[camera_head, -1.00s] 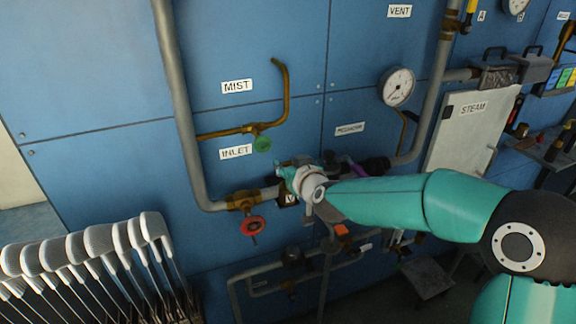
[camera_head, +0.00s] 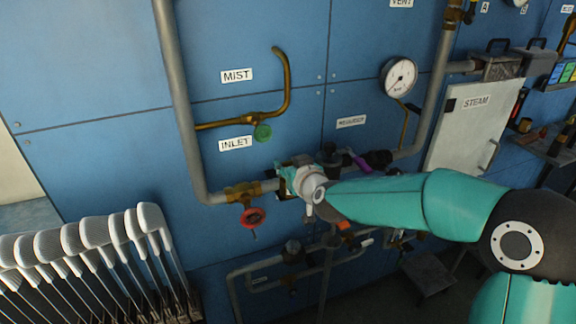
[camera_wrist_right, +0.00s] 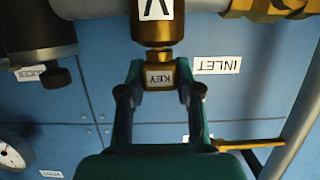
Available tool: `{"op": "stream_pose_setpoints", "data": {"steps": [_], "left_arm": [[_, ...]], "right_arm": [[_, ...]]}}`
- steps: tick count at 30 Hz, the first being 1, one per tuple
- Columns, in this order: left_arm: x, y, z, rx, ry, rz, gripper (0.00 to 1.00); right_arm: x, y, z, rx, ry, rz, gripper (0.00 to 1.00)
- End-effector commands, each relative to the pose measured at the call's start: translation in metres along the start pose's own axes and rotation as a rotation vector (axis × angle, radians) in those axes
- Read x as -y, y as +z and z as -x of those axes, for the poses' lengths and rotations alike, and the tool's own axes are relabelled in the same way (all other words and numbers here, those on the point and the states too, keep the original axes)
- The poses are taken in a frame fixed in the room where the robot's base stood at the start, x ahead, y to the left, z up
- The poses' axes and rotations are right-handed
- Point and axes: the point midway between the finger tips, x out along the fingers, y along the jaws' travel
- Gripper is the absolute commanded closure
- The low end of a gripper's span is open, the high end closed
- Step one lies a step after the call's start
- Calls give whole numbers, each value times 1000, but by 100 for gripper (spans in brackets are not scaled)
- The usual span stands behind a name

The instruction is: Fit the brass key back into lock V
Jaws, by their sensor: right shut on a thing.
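The brass key (camera_wrist_right: 158,77), with a KEY label on its block, is between the fingers of my right gripper (camera_wrist_right: 159,80) in the right wrist view. The gripper is shut on it. Just above it in that view is lock V (camera_wrist_right: 157,25), a brass cylinder with a white V label, seen upside down. The key's narrow neck lines up with the lock's round end and looks very close to it or touching; I cannot tell how deep it sits. In the head view my right gripper (camera_head: 290,178) hides the key and most of the lock. My left gripper is not in view.
A grey pipe (camera_head: 183,120) with a red handwheel (camera_head: 253,217) runs left of the gripper. A black-and-purple fitting (camera_head: 372,160) is close on the right. White sock forms (camera_head: 100,232) stand at lower left.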

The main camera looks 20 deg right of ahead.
Motion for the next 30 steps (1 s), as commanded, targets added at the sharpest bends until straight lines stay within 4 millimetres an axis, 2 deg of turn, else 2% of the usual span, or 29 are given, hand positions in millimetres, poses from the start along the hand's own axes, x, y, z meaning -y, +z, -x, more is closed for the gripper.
{"op": "stream_pose_setpoints", "data": {"steps": [10, 11, 15, 25, 30], "left_arm": [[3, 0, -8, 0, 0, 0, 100], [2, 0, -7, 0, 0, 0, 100], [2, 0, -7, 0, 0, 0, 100], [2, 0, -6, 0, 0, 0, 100], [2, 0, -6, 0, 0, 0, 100]], "right_arm": [[0, 9, -3, -1, 0, 0, 100], [0, 8, -2, -1, 0, 0, 61], [0, 8, -2, -1, 0, 0, 38], [0, 8, -2, 1, 0, 0, 37], [0, 7, 11, -1, 0, -1, 37]]}}
